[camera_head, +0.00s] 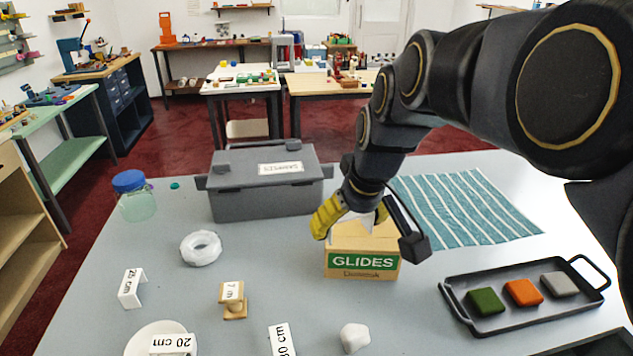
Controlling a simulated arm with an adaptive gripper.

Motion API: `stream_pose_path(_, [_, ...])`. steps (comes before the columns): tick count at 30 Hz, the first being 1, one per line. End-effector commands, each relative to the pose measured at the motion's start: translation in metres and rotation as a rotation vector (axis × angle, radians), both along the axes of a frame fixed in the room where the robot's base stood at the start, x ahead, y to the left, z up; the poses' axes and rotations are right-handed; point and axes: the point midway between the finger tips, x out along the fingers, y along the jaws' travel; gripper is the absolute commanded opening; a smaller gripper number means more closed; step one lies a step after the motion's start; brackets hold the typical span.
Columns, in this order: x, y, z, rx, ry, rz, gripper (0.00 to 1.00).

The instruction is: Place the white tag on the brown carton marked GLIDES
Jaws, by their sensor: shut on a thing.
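The brown carton (362,263) stands upright on the counter near the middle, with a green GLIDES label on its front. My gripper (366,222) is right over the carton's top, with a yellow finger on the left and a dark part on the right. It is shut on a white piece (364,217), which looks like the white tag. The gripper hides most of this piece and part of the carton's top. I cannot tell whether the piece touches the carton.
A grey lidded box (262,190) stands behind left of the carton. A striped blue cloth (468,207) lies behind right. A black tray (520,318) with coloured swatches is at front right.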

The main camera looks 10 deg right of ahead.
Motion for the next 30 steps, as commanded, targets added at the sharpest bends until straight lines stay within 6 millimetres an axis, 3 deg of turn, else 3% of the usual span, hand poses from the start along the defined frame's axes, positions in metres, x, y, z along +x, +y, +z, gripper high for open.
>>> stream_pose_path(1, [-0.002, -0.017, 0.004, -0.001, -0.004, -0.064, 0.54])
stream_pose_path(3, [-0.006, -0.031, 0.007, -0.001, -0.006, -0.126, 0.54])
stream_pose_path(9, [-0.002, -0.050, 0.006, 0.000, -0.002, -0.201, 0.54])
stream_pose_path(21, [0.079, -0.063, -0.032, -0.001, 0.001, -0.198, 0.54])
stream_pose_path(27, [0.108, -0.068, -0.070, 0.000, 0.004, -0.198, 0.54])
stream_pose_path(30, [0.117, -0.070, -0.079, 0.000, 0.001, -0.199, 0.54])
